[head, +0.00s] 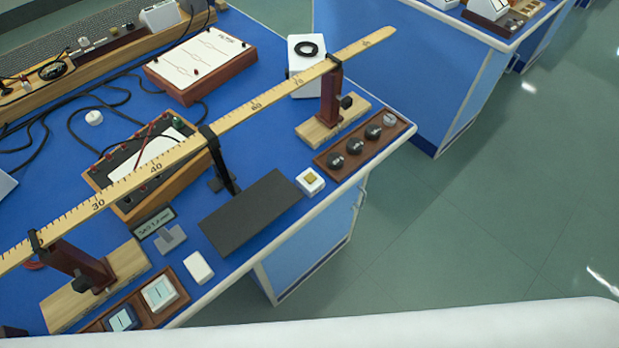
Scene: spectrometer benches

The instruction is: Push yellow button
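The yellow button (311,178) is a small yellow square on top of a small white box (311,187). The box stands near the front right edge of the blue bench (283,228). It sits between a dark flat plate (250,212) on its left and a brown tray (375,148) of round dark weights on its right. The button's top is in plain sight with nothing over it. Neither of my grippers shows in the head view.
A long yellow ruler (225,122) runs above the bench on wooden-based stands (333,117), behind the button. A white block (198,267) and a tray with small devices (159,294) lie along the front edge. Open floor (450,235) lies to the right.

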